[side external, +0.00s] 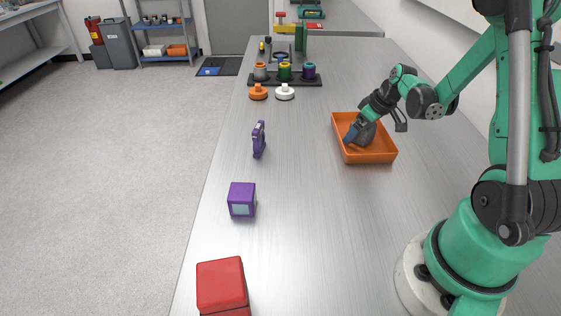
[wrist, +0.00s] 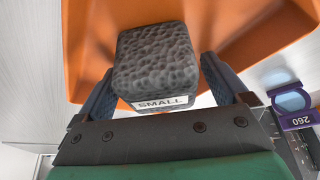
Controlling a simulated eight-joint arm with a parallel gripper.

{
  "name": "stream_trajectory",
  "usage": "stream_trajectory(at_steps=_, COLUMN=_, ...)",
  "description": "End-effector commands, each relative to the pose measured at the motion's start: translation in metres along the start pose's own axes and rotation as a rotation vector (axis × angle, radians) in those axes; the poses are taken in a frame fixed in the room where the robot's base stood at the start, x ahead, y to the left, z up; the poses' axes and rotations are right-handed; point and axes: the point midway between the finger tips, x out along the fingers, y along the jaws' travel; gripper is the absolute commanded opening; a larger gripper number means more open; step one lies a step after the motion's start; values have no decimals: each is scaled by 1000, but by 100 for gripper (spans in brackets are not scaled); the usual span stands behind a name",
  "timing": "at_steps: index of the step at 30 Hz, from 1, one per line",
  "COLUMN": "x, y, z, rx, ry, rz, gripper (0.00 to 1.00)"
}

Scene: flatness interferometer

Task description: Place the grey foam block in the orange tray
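The grey foam block (wrist: 155,60) carries a white label reading SMALL. In the wrist view it sits between the two dark blue fingers of my gripper (wrist: 160,85), which appear closed on its sides. In the side view my gripper (side external: 359,130) points down into the orange tray (side external: 370,156), with the grey block (side external: 368,136) within the tray's walls. I cannot tell whether the block touches the tray floor. The tray's orange surface (wrist: 90,50) also shows behind the block in the wrist view.
A purple cube (side external: 242,200), a purple upright piece (side external: 259,139) and a red block (side external: 221,286) stand left of the tray. Orange (side external: 258,92) and white (side external: 285,92) knobbed discs lie before a black rack (side external: 286,80) of coloured pieces. The bench around the tray is clear.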

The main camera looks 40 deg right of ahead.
Motion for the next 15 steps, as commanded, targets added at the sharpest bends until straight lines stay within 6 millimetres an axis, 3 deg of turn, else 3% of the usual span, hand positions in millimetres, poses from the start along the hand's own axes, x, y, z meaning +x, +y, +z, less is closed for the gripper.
stream_trajectory(at_steps=10, x=-2, y=0, z=-1, rx=0, ry=0, rz=0, gripper=96)
stream_trajectory(at_steps=15, x=-16, y=0, z=-1, rx=1, ry=0, rz=1, gripper=96)
